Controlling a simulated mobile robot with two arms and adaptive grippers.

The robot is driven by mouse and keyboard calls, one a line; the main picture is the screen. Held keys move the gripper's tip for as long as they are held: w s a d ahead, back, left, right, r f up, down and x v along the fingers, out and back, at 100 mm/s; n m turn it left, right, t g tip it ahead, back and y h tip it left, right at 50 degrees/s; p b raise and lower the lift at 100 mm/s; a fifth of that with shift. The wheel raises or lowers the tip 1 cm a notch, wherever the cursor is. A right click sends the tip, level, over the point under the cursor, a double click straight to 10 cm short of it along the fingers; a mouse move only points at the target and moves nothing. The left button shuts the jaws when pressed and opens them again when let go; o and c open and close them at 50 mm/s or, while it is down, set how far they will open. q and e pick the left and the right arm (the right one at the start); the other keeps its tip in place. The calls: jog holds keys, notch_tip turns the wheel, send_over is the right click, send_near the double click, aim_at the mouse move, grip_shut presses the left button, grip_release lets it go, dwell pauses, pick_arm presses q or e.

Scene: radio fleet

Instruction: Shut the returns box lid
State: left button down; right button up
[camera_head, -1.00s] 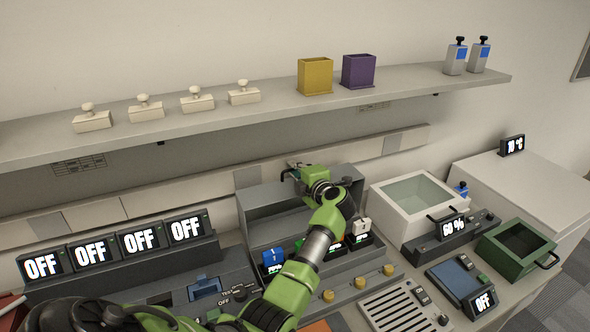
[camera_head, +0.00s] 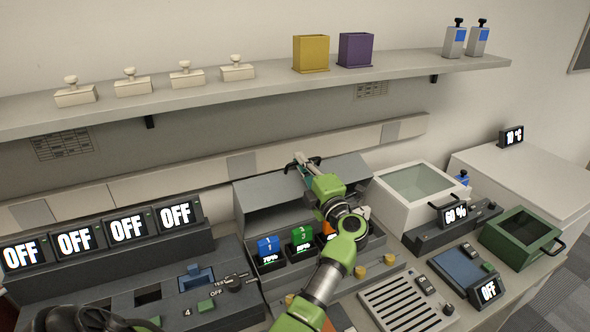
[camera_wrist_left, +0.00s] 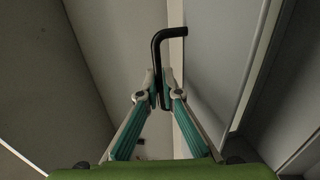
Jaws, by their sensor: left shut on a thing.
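A grey box (camera_head: 247,233) stands at the back of the worktop, with a grey lid panel (camera_head: 262,190) along its top; no label shows which box is the returns box. The lid looks raised, as the box's front is open. A black bar handle (camera_wrist_left: 157,50) stands out from the lid in the left wrist view. My left gripper (camera_head: 301,166) is shut on this handle at the lid's upper edge. Its teal fingers (camera_wrist_left: 160,88) close around the handle's stem in the left wrist view. My left forearm hides part of the box's right side. My right gripper is not in view.
Numbered blue (camera_head: 268,246) and green (camera_head: 301,239) units stand in the box's front. A white bin (camera_head: 385,200) is close on the right, and an open green box (camera_head: 500,240) farther right. A shelf (camera_head: 200,99) runs above.

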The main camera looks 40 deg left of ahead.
pick_arm(q)
jog(key=d, duration=0.1)
jog(key=s+d+b, duration=0.1)
jog(key=d+y, duration=0.1)
jog(key=shift+s+d+f+t+b, duration=0.1)
jog(key=shift+s+f+t+b, duration=0.15)
jog(key=shift+t+b, duration=0.1)
jog(key=shift+s+d, duration=0.45)
jog(key=shift+d, duration=0.35)
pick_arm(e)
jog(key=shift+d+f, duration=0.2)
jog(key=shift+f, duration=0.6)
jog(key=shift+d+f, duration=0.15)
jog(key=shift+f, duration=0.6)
pick_arm(q)
jog(key=c, duration=2.5)
grip_release()
jog(key=shift+c, duration=0.2)
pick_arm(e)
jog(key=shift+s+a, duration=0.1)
pick_arm(q)
jog(key=shift+r, duration=0.1)
